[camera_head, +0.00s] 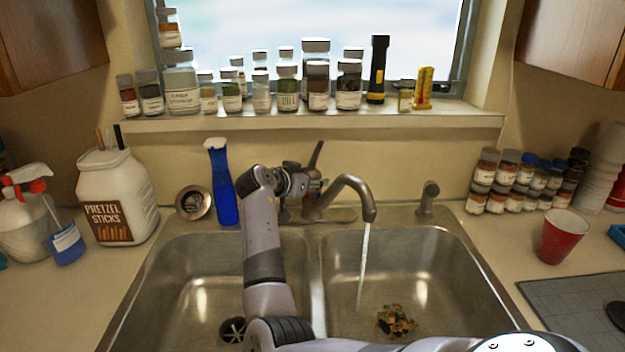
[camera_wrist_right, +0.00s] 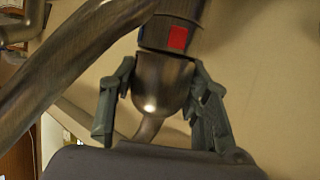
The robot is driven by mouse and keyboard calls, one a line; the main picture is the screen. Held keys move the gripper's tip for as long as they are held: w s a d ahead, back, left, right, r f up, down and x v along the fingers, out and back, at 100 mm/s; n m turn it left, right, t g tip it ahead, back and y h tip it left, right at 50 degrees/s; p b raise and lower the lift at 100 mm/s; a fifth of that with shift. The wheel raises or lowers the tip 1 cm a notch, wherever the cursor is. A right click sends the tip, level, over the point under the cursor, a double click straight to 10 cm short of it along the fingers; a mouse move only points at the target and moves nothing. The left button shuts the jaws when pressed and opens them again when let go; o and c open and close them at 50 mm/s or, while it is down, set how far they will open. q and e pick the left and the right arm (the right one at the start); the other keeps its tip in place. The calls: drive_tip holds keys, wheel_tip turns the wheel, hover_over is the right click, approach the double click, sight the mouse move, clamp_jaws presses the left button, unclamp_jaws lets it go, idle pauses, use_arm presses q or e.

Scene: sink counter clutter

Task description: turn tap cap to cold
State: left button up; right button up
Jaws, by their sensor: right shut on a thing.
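The steel faucet (camera_head: 352,186) stands behind the divider of the double sink, its curved spout over the right basin with water running. Its cap (camera_wrist_right: 164,82) is a rounded metal piece beside a band with a red mark (camera_wrist_right: 178,38); a sliver of blue shows at the band's left. The thin lever (camera_head: 317,155) points up in the head view. My right gripper (camera_head: 312,184) reaches the faucet from the left. In the right wrist view its fingers (camera_wrist_right: 158,108) stand on both sides of the cap, shut on it. My left gripper is not in view.
A blue bottle (camera_head: 221,185) stands close left of my right gripper. A side sprayer (camera_head: 427,198) stands right of the spout. Jars (camera_head: 287,88) line the window sill (camera_head: 300,122) above. Food scraps (camera_head: 396,321) lie in the right basin (camera_head: 425,265); the left basin (camera_head: 190,275) is mostly clear.

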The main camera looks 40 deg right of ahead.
drive_tip(key=c, duration=0.4)
drive_tip(key=shift+r+n+t+p, duration=0.15)
drive_tip(key=shift+n+t+p, duration=0.45)
drive_tip(key=shift+p, duration=0.2)
drive_tip(key=shift+n+t+y+p, duration=0.5)
drive_tip(key=shift+n+t+p, duration=0.1)
drive_tip(key=shift+t+p, duration=0.1)
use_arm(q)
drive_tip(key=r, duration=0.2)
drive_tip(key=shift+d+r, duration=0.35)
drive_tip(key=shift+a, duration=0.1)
use_arm(e)
drive_tip(key=o, duration=0.9)
drive_tip(key=shift+f, duration=0.2)
drive_tip(key=shift+o, duration=0.2)
